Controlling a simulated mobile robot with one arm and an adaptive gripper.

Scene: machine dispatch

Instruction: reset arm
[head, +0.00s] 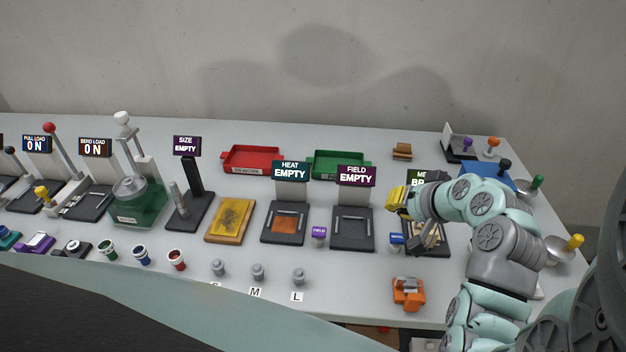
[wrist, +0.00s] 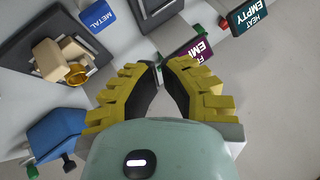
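My gripper (head: 398,199) has yellow fingers and hangs over the right part of the bench, at the left edge of the machine labelled METAL. In the wrist view my gripper (wrist: 161,66) points toward the bench with a narrow gap between its fingertips. Nothing shows between the fingers. My arm is bent, coming in from the right, and covers much of that machine (head: 428,238) and part of its sign.
Stations with HEAT (head: 290,172) and FIELD (head: 355,176) signs reading EMPTY stand left of my gripper. A red tray (head: 251,172) and a green tray (head: 340,178) lie behind. An orange block (head: 408,297) is near the front edge.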

